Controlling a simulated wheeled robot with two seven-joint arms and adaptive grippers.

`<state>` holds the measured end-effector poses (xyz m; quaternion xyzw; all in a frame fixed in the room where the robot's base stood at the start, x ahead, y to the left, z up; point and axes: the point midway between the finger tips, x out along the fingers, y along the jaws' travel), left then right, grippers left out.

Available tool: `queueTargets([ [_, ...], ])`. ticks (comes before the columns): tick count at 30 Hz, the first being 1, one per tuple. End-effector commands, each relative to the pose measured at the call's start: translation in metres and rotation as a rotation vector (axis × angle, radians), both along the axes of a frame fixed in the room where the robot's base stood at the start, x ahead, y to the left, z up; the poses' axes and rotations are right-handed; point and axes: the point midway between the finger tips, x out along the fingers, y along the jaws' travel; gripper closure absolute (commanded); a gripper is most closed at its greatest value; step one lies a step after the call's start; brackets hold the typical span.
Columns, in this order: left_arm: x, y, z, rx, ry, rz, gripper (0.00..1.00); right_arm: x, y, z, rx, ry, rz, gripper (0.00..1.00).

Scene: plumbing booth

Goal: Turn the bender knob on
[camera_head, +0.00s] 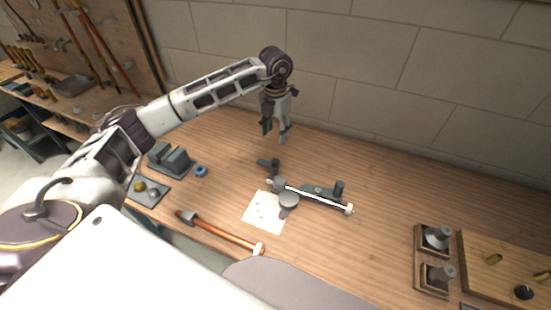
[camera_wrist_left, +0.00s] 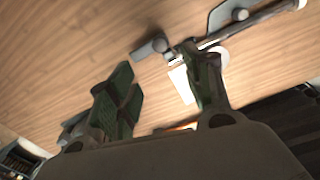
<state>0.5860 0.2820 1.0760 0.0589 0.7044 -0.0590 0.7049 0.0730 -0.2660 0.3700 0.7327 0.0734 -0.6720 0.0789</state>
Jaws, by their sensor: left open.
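The bender (camera_head: 318,191) lies on the wooden bench, a grey tool with a pale rod along it and a round grey disc (camera_head: 289,199). A dark knob-like piece (camera_head: 268,163) sticks out at its far left end; I cannot tell for certain that it is the bender knob. This piece also shows in the left wrist view (camera_wrist_left: 151,49), between and beyond the fingers. My left gripper (camera_head: 275,134) is open and empty, pointing down above the bench behind the bender, apart from it. In the wrist view, its right finger hides part of the bender. My right gripper is not in view.
A white sheet (camera_head: 259,212) lies under the disc. A copper-coloured pipe (camera_head: 220,232) lies in front. Grey blocks (camera_head: 170,158) and a blue ring (camera_head: 201,171) are at left. Wooden holders (camera_head: 421,245) and a board (camera_head: 503,264) are at right. The wall stands close behind.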

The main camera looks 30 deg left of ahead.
Motion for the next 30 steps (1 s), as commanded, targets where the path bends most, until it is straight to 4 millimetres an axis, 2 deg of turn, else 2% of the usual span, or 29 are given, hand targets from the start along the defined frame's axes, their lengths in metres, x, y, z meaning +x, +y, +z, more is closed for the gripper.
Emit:
queueTargets([
  [5,0.000,0.000,-0.008,0.000,0.002,0.000,0.50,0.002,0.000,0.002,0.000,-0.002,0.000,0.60],
  [11,-0.001,0.000,-0.028,0.000,0.003,0.001,0.50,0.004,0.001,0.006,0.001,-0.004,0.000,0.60],
  [30,-0.001,0.000,-0.111,0.000,0.003,0.001,0.50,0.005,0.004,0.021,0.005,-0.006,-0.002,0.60],
])
